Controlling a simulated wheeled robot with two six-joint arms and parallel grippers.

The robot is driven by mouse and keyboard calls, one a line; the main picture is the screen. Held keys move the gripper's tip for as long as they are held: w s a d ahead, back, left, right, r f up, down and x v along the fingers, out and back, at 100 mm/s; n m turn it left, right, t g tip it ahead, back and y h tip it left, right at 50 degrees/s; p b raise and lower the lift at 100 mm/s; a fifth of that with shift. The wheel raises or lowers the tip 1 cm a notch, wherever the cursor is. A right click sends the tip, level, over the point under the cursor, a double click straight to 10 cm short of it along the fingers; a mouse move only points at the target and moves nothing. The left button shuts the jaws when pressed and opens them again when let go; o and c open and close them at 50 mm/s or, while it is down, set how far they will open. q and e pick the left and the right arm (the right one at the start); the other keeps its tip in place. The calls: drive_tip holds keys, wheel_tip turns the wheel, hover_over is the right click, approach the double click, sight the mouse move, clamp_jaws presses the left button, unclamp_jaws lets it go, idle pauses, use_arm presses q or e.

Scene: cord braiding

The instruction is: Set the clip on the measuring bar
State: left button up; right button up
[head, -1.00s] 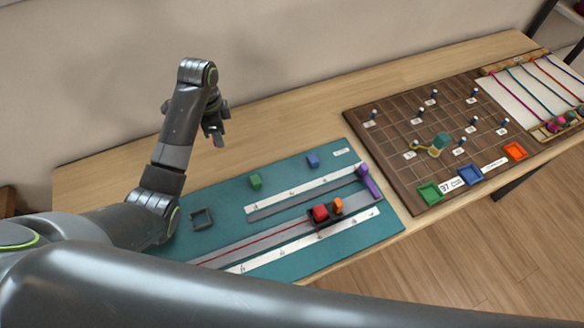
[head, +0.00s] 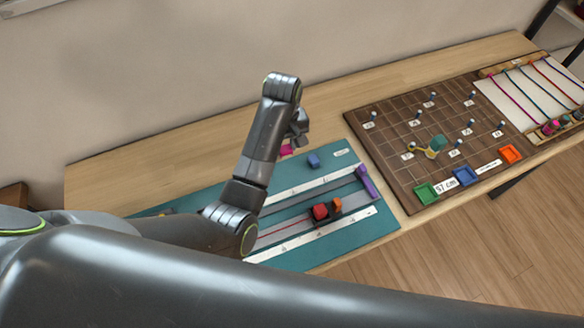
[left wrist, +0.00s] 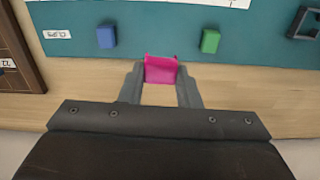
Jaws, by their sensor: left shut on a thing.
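My left gripper (left wrist: 161,85) is shut on a magenta piece (left wrist: 161,69), which shows between its fingertips in the left wrist view. In the head view the magenta piece (head: 287,149) shows partly behind my left wrist, near the back edge of the teal mat (head: 352,237). I cannot tell its full shape. White marked strips, one at the back (head: 313,184) and one at the front (head: 322,232), run along the mat beside grey rails. A purple piece (head: 366,182) stands at their right end. My left arm hides the mat's left middle. My right gripper is out of view.
A blue block (head: 314,160) stands on the mat; a green block (left wrist: 210,40) and a dark square frame (left wrist: 304,22) show in the left wrist view. A red block (head: 320,211) and an orange block (head: 337,204) sit at the front rail. A brown pegboard (head: 385,152) lies right.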

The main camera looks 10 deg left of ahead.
sight(287, 171)
use_arm(q)
drive_tip(key=shift+s+d+f, duration=0.1)
drive_tip(key=shift+d+f, duration=0.1)
wheel_tip(287, 171, down, 10)
drive_tip(key=shift+r+p, duration=0.25)
drive_tip(key=shift+p, duration=0.25)
drive_tip(key=o, duration=1)
drive_tip(key=shift+f, duration=0.15)
wheel_tip(287, 171, up, 12)
drive_tip(key=shift+r+b, duration=0.2)
drive_tip(key=shift+b, duration=0.1)
drive_tip(key=shift+f, duration=0.1)
